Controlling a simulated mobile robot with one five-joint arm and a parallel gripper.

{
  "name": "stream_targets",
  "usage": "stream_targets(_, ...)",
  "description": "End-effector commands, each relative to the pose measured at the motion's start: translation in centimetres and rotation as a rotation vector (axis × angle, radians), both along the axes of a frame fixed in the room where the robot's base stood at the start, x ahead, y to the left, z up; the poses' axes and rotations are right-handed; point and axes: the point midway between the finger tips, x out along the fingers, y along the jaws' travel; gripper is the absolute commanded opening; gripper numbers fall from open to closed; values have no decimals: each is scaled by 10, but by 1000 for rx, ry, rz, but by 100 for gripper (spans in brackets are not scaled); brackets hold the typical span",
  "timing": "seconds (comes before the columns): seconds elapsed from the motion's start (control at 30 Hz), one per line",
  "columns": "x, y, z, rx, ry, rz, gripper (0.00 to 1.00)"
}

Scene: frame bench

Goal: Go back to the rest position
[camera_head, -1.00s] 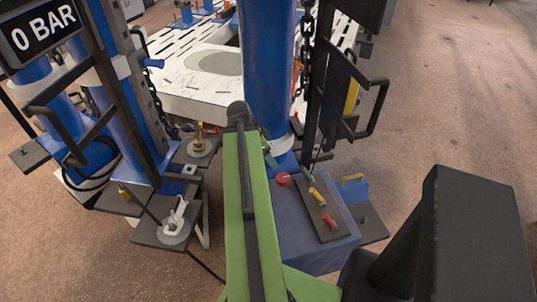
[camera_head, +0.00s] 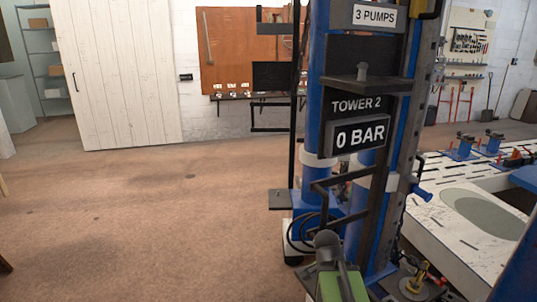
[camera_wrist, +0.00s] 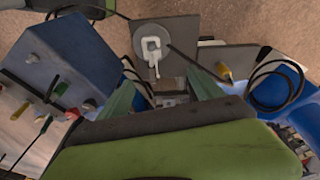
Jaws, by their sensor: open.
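My gripper (camera_wrist: 161,90) shows in the wrist view with its two green fingers spread apart and nothing between them. Beyond the fingertips is a grey plate with a white clamp-like fitting (camera_wrist: 153,45) on a round disc. In the head view only part of my green and black arm shows at the bottom edge, in front of the tower. My fingers cannot be made out there.
The blue tower (camera_head: 368,185), marked "TOWER 2" and "0 BAR", stands close. A white slotted table (camera_head: 455,245) is at right. Open brown floor (camera_head: 150,220) lies at left. A blue box (camera_wrist: 65,60) and black cable (camera_wrist: 285,68) are near my gripper.

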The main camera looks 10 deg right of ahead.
Motion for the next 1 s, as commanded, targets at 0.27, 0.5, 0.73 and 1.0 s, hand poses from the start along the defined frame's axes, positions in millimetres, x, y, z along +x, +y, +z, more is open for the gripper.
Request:
stream_targets(0.27, 7, 142, 3, 140, 113, 748, 76)
stream_targets(0.5, 1, 153, 2, 183, 155, 1118, 76)
stream_targets(0.73, 1, 152, 2, 179, 161, 1163, 76)
stream_targets(1.0, 1, 152, 2, 179, 161, 1163, 76)
